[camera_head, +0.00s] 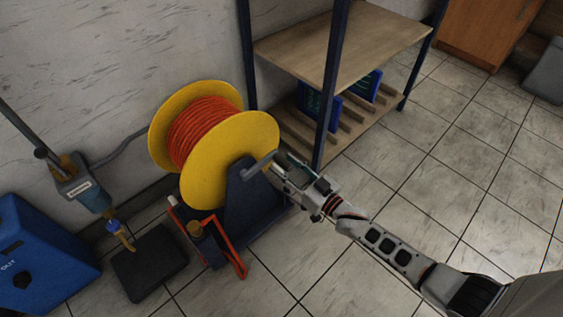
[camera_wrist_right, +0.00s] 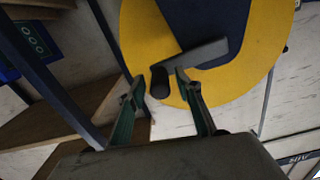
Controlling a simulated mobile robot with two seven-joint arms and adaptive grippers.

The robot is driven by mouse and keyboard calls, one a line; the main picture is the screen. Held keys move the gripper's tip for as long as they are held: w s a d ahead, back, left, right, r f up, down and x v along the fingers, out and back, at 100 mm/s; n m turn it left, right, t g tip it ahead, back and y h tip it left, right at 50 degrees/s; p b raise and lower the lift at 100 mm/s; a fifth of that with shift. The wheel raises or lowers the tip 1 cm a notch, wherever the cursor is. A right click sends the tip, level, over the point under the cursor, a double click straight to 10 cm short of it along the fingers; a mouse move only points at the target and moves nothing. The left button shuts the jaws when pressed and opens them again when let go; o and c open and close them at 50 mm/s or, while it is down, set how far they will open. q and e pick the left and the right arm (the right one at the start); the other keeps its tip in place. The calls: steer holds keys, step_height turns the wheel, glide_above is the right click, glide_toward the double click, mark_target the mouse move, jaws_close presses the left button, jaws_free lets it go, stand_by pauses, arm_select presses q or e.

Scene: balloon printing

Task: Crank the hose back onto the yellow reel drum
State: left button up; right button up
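The yellow reel drum (camera_head: 232,150) stands on a dark blue stand (camera_head: 250,200) near the wall. Orange-red hose (camera_head: 203,125) is wound around it between the two yellow flanges. A grey crank handle (camera_head: 258,163) sticks out from the side of the drum facing my right arm. My right gripper (camera_head: 279,168) is at the crank handle. In the right wrist view, its two fingers (camera_wrist_right: 160,90) are apart, with the dark knob of the crank (camera_wrist_right: 160,82) between or just beyond their tips and gaps showing on both sides. My left gripper is not in view.
A shelf rack with a dark post (camera_head: 328,95) stands close behind the right gripper. A red-orange frame (camera_head: 233,255) sits at the stand's foot. A black block (camera_head: 150,263) and a blue box (camera_head: 40,255) are at left. Tiled floor at right is clear.

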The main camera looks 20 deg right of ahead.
steer(key=shift+w+a+f, duration=0.1)
steer(key=shift+w+a, duration=0.2)
steer(key=shift+w, duration=0.6)
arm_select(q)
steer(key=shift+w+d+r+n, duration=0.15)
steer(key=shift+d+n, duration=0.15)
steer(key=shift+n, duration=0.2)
arm_select(e)
jaws_close()
steer(key=shift+r, duration=0.2)
